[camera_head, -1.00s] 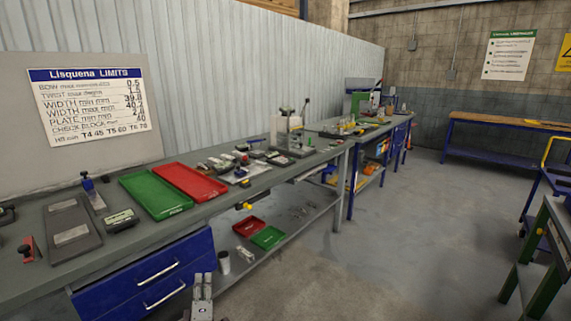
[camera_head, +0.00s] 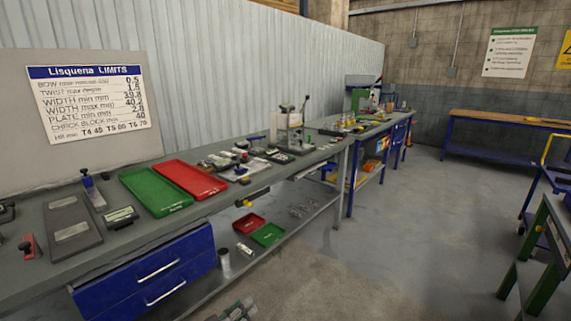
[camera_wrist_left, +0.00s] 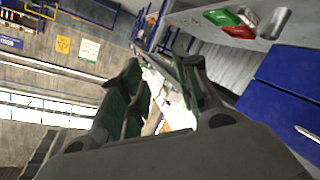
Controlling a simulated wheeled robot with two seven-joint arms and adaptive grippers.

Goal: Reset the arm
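My left gripper (camera_head: 236,312) shows only in part at the bottom edge of the head view, low in front of the bench and apart from it. In the left wrist view its two dark green fingers (camera_wrist_left: 160,65) stand apart, so it is open. Pale shapes show in the gap between the fingers, behind them; I see nothing gripped. My right gripper is in neither view now.
The grey bench (camera_head: 222,208) runs along the left, with blue drawers (camera_head: 150,275) below. A green tray (camera_head: 155,190) and a red tray (camera_head: 188,179) lie on it. Smaller red (camera_head: 249,223) and green (camera_head: 268,235) trays sit on its lower shelf. The floor (camera_head: 400,245) to the right is clear.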

